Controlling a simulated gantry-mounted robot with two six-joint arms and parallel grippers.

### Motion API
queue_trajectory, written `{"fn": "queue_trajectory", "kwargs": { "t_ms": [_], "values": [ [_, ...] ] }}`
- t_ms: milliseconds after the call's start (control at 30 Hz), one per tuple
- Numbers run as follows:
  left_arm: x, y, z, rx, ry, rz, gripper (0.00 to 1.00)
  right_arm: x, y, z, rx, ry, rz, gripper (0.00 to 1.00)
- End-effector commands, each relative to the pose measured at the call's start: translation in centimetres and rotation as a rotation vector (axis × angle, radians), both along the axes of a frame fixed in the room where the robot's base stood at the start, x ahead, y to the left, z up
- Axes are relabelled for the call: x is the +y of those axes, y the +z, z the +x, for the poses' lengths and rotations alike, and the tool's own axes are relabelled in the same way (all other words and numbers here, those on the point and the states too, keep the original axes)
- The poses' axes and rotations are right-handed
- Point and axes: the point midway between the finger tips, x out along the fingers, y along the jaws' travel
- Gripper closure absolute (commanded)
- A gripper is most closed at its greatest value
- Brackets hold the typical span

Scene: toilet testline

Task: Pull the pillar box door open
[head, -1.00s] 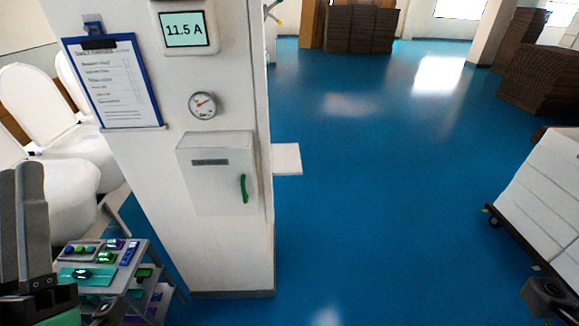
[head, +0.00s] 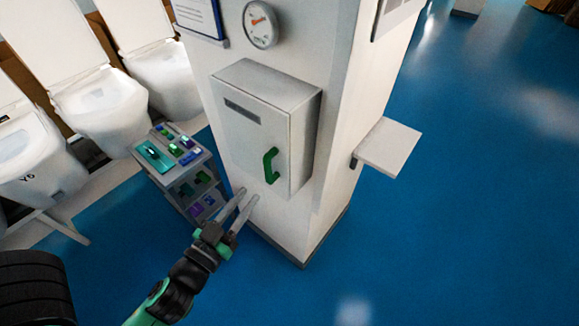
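The pillar box (head: 250,115) is a white box on the front of the white pillar. Its door appears shut, with a dark label strip near the top and a green handle (head: 270,166) at the lower right. My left gripper (head: 243,208) is below and left of the handle, in front of the lower pillar. Its two grey fingers are apart with nothing between them, pointing up toward the box. They do not appear to touch the handle. My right gripper is not in view.
A small rack (head: 190,190) of coloured parts stands left of the pillar, near the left gripper. Toilets (head: 105,105) line the left side. A white shelf (head: 387,147) juts from the pillar's right side. Blue floor at the right is open.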

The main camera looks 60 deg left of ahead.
Motion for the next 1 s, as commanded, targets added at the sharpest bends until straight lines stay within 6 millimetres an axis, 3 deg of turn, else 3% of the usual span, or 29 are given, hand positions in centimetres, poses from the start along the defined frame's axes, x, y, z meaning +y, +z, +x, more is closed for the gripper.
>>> {"fn": "queue_trajectory", "kwargs": {
  "t_ms": [67,367,700,1000],
  "values": [
    [0.2,-1.4,-0.6,0.020,0.011,-0.005,0.70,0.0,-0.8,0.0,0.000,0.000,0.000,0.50],
    [0.9,-1.2,0.1,0.012,0.021,-0.009,0.70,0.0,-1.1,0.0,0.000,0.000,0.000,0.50],
    [3.7,-1.4,4.4,0.005,0.016,-0.001,0.70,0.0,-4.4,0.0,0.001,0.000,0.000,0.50],
    [6.6,-0.9,8.6,0.014,0.013,-0.004,0.70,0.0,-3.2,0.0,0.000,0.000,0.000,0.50]
  ]
}}
